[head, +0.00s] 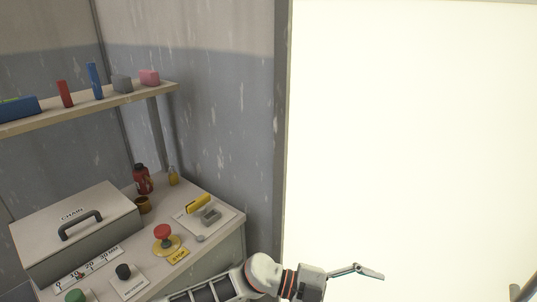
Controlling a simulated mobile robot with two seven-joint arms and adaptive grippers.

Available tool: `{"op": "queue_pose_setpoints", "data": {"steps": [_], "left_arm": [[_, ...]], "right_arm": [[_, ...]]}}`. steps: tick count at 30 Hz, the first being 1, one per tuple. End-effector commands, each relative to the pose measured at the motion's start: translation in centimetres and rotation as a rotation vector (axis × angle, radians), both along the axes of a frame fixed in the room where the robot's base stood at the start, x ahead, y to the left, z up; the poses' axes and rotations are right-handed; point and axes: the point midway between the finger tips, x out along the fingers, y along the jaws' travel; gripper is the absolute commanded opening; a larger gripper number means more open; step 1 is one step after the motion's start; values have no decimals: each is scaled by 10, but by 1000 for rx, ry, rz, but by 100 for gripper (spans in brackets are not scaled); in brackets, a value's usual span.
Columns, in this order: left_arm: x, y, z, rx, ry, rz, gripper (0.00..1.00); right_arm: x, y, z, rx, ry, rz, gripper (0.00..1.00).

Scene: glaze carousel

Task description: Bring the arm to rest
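My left arm comes in along the bottom edge, in front of the workbench. My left gripper (368,273) points right, in front of the bright white panel (410,130). Its fingers are seen edge-on, so I cannot tell whether they are apart or together. I see nothing held in it. My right gripper is not clearly in view; a small grey shape at the lower right edge is too cut off to identify.
The bench (225,240) carries a grey box marked CHAIN (100,215), a red mushroom button (162,232), a yellow-handled lever (198,203), a black knob (124,271), a green button (75,296) and a red bottle (142,179). A shelf (130,97) above holds several coloured blocks.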

Motion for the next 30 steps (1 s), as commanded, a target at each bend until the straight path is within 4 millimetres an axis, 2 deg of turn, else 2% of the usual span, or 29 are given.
{"op": "queue_pose_setpoints", "data": {"steps": [2, 5, 8, 11, 15, 20, 23, 25, 30], "left_arm": [[-3, -3, 15, -126, 64, 97, 82], [8, 5, 31, -256, 138, 244, 82], [24, 26, 37, -354, 215, 411, 82], [42, 57, 30, -416, 292, 589, 82], [60, 116, -1, -445, 404, 847, 82], [59, 196, -58, -397, 534, 1133, 82], [43, 249, -100, -330, 614, 1298, 82], [26, 285, -128, -272, 666, 1397, 82], [-29, 359, -184, -111, 776, 1583, 82]], "right_arm": [[0, 0, 0, 0, 0, 0, 49], [0, 0, 1, 1, 0, -1, 49], [0, 0, 1, 1, 0, -1, 49], [0, 0, 1, 1, 0, 0, 49], [0, 0, 1, 2, 2, 0, 49], [-1, 0, 2, 1, 3, -1, 49], [-1, 0, 2, 1, 3, -1, 49], [-1, 0, 2, 2, 3, 0, 49], [-1, 0, 2, 2, 4, 0, 49]]}}
